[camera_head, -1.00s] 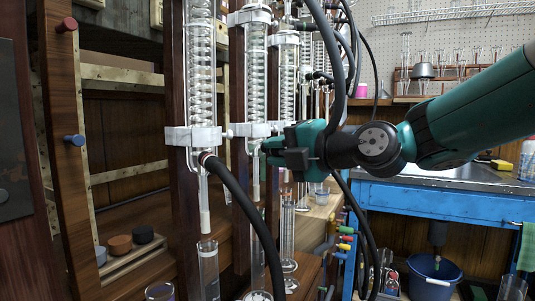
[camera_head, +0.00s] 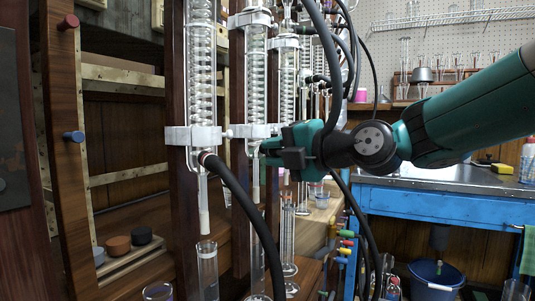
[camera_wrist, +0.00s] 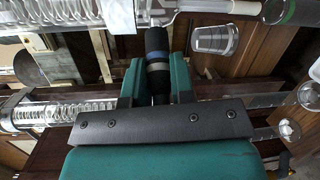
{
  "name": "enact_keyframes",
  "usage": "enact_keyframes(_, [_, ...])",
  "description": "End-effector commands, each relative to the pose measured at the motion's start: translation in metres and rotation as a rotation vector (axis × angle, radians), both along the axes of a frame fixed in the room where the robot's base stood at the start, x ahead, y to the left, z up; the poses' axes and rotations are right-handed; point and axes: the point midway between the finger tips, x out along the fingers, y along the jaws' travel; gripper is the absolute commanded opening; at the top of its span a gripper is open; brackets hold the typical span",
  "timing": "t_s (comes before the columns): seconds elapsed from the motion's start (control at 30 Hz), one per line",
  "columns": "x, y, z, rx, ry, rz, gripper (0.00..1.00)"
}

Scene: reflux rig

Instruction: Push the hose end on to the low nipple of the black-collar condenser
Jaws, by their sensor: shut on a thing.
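My gripper (camera_head: 266,153) is at the second condenser (camera_head: 256,75) from the left, just below its white clamp (camera_head: 251,130). In the wrist view, my gripper (camera_wrist: 158,72) is shut on a black hose end (camera_wrist: 157,42) with blue and grey bands. The hose end's tip reaches close to the glass of a condenser (camera_wrist: 60,12) lying across the top of that view, beside a white clamp (camera_wrist: 119,14). I cannot tell whether the tip is on the nipple or only beside it. No black collar can be made out.
The left condenser (camera_head: 202,60) has a black hose (camera_head: 248,205) on its low nipple. More hoses (camera_head: 352,50) hang behind my wrist. Glass cylinders (camera_head: 207,268) stand below. A blue bench (camera_head: 440,205) with a sink is at the right.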

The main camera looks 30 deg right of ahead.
Motion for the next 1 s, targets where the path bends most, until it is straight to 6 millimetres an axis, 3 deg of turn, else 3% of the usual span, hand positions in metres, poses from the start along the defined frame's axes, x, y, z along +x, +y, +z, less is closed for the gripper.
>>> enact_keyframes(0.63, [0.001,0.0,0.0,0.0,0.0,0.0,0.0])
enact_keyframes(1.0, [0.014,0.0,-0.001,0.0,0.0,0.0,0.0])
